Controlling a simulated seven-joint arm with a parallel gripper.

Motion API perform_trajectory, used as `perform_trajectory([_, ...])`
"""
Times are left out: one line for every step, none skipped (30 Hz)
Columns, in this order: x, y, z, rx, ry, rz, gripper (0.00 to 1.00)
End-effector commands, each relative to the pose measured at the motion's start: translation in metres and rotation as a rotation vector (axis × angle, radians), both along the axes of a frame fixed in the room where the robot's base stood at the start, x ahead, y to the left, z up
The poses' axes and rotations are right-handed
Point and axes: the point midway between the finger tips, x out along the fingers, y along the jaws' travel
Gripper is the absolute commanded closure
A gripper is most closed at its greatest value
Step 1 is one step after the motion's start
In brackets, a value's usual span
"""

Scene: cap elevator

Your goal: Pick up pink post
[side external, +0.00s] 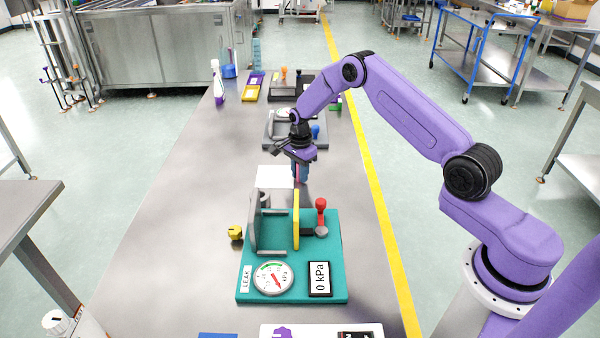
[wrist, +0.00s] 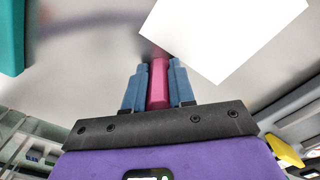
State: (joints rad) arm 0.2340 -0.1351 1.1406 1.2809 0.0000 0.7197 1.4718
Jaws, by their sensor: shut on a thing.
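The pink post (wrist: 158,82) stands between the two blue fingers of my gripper (wrist: 159,84) in the wrist view, and the fingers are shut on it. In the side external view my gripper (side external: 299,172) points down over the table behind the teal fixture, and a thin bit of the pink post (side external: 297,172) shows between the fingers. The post's lower end is hard to make out, so I cannot tell whether it touches the table.
A white sheet (side external: 272,178) lies left of my gripper. The teal fixture (side external: 325,262) with a gauge, yellow plate and red-topped lever stands in front. A grey fixture (side external: 283,138) is behind. A yellow knob (side external: 235,233) lies left. The table's left side (side external: 175,220) is clear.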

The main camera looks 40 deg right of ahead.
Motion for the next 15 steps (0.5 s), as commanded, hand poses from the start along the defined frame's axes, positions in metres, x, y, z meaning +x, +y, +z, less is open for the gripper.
perform_trajectory([0.000,0.000,0.001,0.000,-0.001,0.000,1.00])
perform_trajectory([0.000,0.000,0.002,0.000,-0.001,0.000,1.00])
perform_trajectory([0.000,0.000,0.004,0.000,-0.001,0.000,1.00])
perform_trajectory([0.000,0.000,0.006,0.000,-0.001,0.000,1.00])
perform_trajectory([0.000,0.000,0.008,0.000,-0.001,0.000,1.00])
perform_trajectory([0.000,0.000,0.011,0.000,-0.001,0.000,1.00])
perform_trajectory([0.001,0.000,0.014,0.000,-0.002,0.000,1.00])
perform_trajectory([0.001,0.000,0.017,0.000,-0.003,0.000,1.00])
perform_trajectory([0.001,0.000,0.023,0.000,-0.003,0.000,1.00])
perform_trajectory([0.001,0.000,0.028,0.000,-0.004,0.001,1.00])
perform_trajectory([0.001,0.001,0.033,0.000,-0.003,0.001,1.00])
perform_trajectory([-0.003,0.001,0.037,0.000,-0.001,0.001,1.00])
perform_trajectory([-0.007,0.001,0.040,0.000,0.000,0.000,1.00])
perform_trajectory([-0.010,0.002,0.044,0.000,-0.001,0.000,1.00])
perform_trajectory([-0.015,0.002,0.050,0.000,-0.001,0.000,1.00])
